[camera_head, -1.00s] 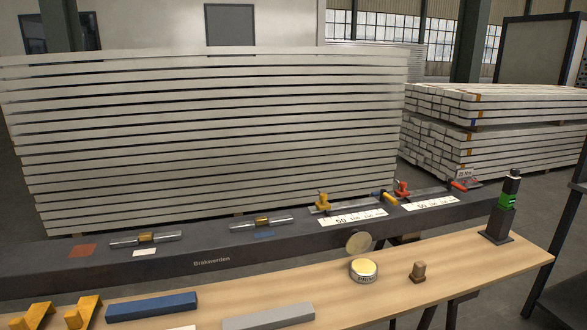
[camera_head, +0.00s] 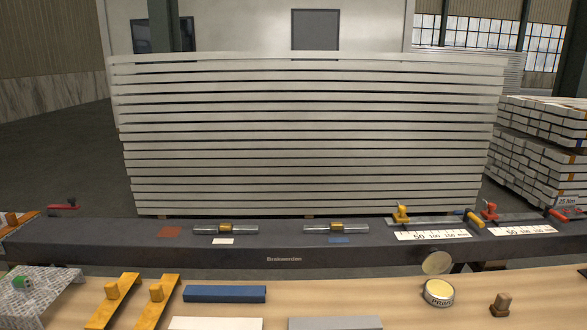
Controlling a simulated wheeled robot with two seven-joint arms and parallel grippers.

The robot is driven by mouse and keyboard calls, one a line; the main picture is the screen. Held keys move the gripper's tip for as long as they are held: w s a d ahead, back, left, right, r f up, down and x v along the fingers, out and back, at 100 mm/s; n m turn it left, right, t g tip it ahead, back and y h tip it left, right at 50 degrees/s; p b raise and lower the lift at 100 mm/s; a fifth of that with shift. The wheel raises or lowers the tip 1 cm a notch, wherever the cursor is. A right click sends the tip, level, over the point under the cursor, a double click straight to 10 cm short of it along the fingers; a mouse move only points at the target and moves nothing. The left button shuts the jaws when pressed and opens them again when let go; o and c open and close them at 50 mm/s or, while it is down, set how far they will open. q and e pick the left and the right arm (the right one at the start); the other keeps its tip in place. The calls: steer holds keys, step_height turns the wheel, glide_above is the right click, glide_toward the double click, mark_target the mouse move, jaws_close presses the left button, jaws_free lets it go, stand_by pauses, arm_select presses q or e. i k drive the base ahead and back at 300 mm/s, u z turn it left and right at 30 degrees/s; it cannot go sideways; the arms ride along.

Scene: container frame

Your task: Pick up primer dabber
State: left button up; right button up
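A small brown wooden piece with a knob-like top (camera_head: 501,304), which looks like the primer dabber, stands upright on the light wooden bench (camera_head: 400,312) at the lower right. To its left is a round open tin (camera_head: 438,293) with cream contents and lettering that seems to read "PRIMER". Its round lid (camera_head: 436,263) shows just behind it. Neither of my grippers is in view.
On the bench lie a blue bar (camera_head: 224,293), a grey block (camera_head: 335,323), a white piece (camera_head: 215,324) and two yellow wooden tools (camera_head: 112,302). Behind runs a dark beam (camera_head: 285,244) with clamps, rulers and two metal cylinders. A tall stack of pale slats (camera_head: 310,135) stands beyond.

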mark_target(500, 308)
steer(key=z, duration=1.3)
